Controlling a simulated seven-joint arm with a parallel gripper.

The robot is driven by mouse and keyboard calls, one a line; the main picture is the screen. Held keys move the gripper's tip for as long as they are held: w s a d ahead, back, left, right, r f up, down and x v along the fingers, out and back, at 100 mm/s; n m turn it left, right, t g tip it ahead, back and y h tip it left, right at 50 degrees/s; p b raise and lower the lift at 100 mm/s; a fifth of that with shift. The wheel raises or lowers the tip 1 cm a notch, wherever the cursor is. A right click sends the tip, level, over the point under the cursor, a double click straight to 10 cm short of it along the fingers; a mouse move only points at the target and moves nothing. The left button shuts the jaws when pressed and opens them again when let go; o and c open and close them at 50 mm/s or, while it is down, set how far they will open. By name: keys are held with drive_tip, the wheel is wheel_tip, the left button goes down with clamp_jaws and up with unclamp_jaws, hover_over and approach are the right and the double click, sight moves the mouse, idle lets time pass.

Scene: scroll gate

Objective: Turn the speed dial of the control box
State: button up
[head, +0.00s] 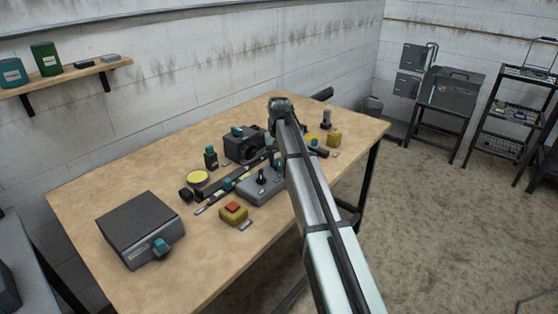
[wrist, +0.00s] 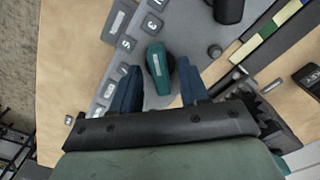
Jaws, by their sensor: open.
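The control box (wrist: 205,45) is grey with numbered white labels along its edge. Its speed dial (wrist: 158,64) is a teal, elongated knob, in the middle of the wrist view. My gripper (wrist: 160,74) is open, its two dark blue fingers on either side of the knob's lower part, with gaps visible. I cannot tell how deep the fingertips reach. In the head view the control box (head: 254,191) is on the table, partly behind my arm. My gripper is hidden there behind the arm.
The wooden table (head: 90,190) also holds a dark case (head: 140,222) and a yellow block with a red button (head: 233,212).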

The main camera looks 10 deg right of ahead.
clamp_jaws()
idle(0.5)
drive_tip(key=shift+n, duration=0.3)
drive_tip(key=n, duration=0.4)
drive_tip(key=shift+n, duration=2)
drive_tip(key=shift+w, duration=0.1)
unclamp_jaws()
